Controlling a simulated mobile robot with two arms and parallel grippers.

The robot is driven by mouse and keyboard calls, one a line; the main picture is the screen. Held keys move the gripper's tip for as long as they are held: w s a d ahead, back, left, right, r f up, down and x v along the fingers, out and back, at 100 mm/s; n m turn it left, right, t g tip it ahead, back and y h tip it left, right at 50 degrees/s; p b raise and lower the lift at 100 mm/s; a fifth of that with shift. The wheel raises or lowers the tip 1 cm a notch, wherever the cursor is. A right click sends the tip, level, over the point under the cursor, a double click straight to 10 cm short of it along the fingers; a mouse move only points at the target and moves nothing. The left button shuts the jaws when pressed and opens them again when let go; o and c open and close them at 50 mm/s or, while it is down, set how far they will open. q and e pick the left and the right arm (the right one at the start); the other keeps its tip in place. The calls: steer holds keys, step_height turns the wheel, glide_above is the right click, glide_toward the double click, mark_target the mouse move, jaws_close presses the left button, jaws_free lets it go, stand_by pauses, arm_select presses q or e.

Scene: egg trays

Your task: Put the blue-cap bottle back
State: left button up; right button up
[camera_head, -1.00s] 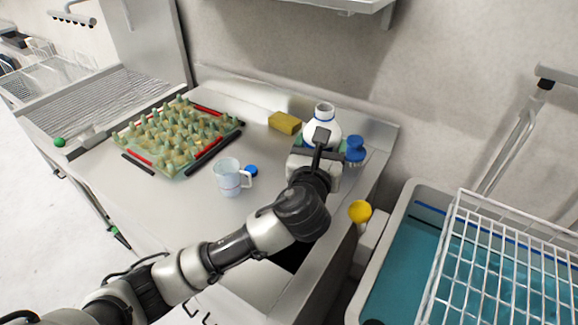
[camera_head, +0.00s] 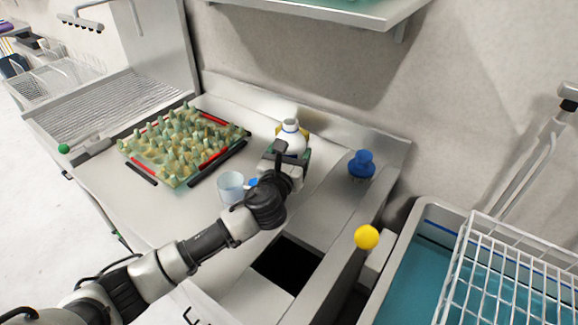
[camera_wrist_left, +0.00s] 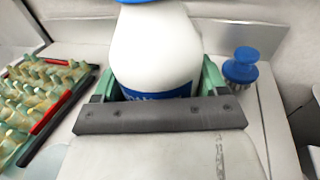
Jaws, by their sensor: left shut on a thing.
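In the left wrist view the bottle (camera_wrist_left: 155,50) fills the middle, with a blue band low down and blue at the cut-off top. The gripper (camera_wrist_left: 158,90) hides its lower part. A small blue cap-like piece (camera_head: 253,182) shows beside the clear measuring cup. My right gripper is not in view.
The measuring cup (camera_head: 230,187) stands just left of my gripper. A blue brush (camera_head: 361,165) stands right. An egg tray (camera_head: 181,184) lies left. A dark square opening (camera_head: 287,264) is in the counter front.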

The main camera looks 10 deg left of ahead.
arm_select(q)
steer(key=shift+w+a+f, duration=0.1)
steer(key=shift+a+f, duration=0.05)
steer(key=shift+f, duration=1.85)
steer(key=shift+f+b, duration=0.1)
steer(key=shift+b, duration=0.2)
steer(key=o, duration=1.2)
steer(key=shift+f, duration=0.1)
steer(key=s, duration=0.8)
steer(key=s+a, duration=0.1)
steer(key=s, duration=0.3)
steer(key=shift+s+r+b, duration=0.1)
steer(key=shift+r+b, duration=0.1)
steer(key=shift+b, duration=0.2)
